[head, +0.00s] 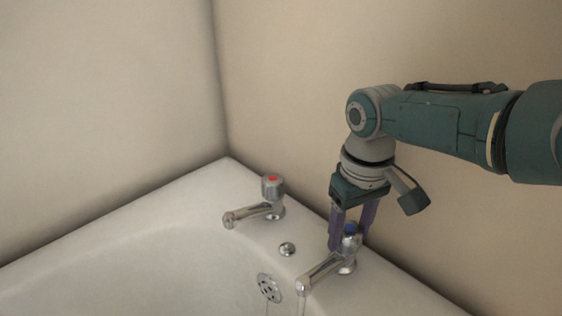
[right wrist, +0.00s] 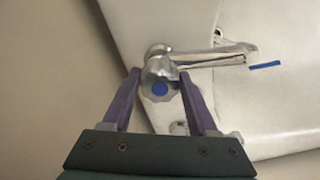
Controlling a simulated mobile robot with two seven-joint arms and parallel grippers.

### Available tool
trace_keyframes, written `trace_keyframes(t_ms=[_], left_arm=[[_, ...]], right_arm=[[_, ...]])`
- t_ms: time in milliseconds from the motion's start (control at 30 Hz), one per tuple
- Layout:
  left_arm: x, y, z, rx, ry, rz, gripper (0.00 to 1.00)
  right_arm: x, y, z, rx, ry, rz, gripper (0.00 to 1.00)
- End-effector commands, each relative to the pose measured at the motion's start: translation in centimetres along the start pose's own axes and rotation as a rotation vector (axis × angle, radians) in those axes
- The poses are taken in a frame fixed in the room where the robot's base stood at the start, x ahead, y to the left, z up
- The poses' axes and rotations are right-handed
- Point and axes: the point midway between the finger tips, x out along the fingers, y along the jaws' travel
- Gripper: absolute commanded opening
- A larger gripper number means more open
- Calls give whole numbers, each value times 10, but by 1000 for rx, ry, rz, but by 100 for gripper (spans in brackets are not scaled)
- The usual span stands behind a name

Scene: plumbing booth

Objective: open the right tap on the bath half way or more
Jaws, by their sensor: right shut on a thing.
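The right tap is the chrome one with the blue-capped knob (head: 351,238) and a spout (head: 318,275) reaching over the bath. My right gripper (head: 350,240) points down over this tap, with its two purple fingers on either side of the knob, shut on it. In the right wrist view the knob (right wrist: 160,88) sits between the fingertips (right wrist: 160,78), its blue cap facing the camera. Faint thin streaks show below the spout end in the head view; I cannot tell if they are water. My left gripper is not in view.
The other tap, with a red-capped knob (head: 272,187), stands to the left on the bath rim. A small chrome button (head: 287,249) and a round overflow grille (head: 268,288) lie between the taps. A blue strip (right wrist: 265,65) shows beyond the spout. Walls (head: 290,90) stand close behind.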

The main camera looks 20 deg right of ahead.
Motion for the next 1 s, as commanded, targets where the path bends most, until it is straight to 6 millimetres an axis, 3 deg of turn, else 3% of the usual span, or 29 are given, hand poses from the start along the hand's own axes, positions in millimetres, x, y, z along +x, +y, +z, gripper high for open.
trace_keyframes(t_ms=[500,1000], left_arm=[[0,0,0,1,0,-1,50],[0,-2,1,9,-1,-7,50]], right_arm=[[0,0,0,-429,1,-1,4],[0,0,-1,-585,2,-1,4]])
